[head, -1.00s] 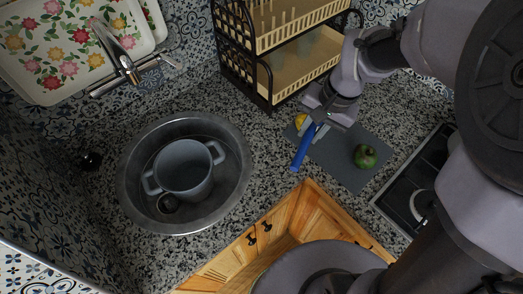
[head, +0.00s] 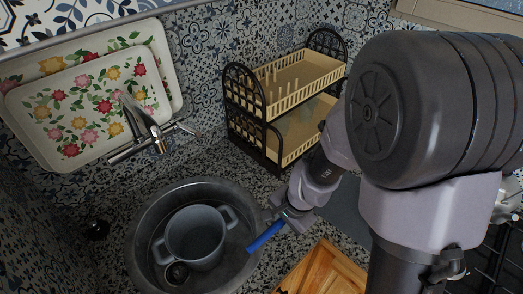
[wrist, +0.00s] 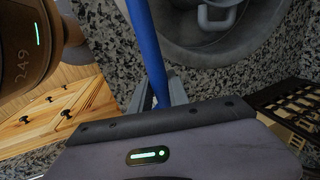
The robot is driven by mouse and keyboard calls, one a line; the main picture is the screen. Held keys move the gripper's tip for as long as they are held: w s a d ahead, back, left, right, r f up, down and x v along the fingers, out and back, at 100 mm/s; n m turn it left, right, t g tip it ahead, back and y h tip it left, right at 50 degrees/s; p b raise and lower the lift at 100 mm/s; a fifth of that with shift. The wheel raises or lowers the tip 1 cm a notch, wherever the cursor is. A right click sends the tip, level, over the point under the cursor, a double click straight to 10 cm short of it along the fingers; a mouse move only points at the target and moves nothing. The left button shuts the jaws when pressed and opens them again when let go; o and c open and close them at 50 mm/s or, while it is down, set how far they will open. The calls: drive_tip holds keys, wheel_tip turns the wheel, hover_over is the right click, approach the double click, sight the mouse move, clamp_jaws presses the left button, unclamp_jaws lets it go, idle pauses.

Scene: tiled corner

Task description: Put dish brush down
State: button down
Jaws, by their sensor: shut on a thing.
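The dish brush (head: 265,237) shows as a blue handle. My gripper (head: 285,214) is shut on it beside the right rim of the round sink. The handle points down and left, its free end close to the sink rim. In the wrist view the blue handle (wrist: 148,45) runs up from between the fingers (wrist: 162,92), over speckled counter and the sink edge. The brush's head end is hidden by my gripper. I cannot tell whether the brush touches the counter.
The metal sink (head: 139,222) holds a grey two-handled pot (head: 197,240). A two-tier dish rack (head: 283,148) stands behind my gripper. A faucet (head: 148,128) and flowered trays (head: 95,105) are at the back left. A grey board (head: 347,207) is partly hidden by my arm.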

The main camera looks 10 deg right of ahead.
drive_tip(key=w, duration=0.1)
drive_tip(key=w+a, duration=0.1)
drive_tip(key=w+f, duration=0.1)
drive_tip(key=w, duration=0.1)
drive_tip(key=shift+w+a, duration=0.1)
drive_tip(key=shift+a, duration=0.15)
wheel_tip(320, 180, down, 4)
drive_tip(key=shift+r+b, duration=0.25)
drive_tip(key=shift+b, duration=0.8)
drive_tip(key=shift+r, duration=0.15)
drive_tip(key=c, duration=1.3)
unclamp_jaws()
drive_tip(key=shift+o, duration=0.2)
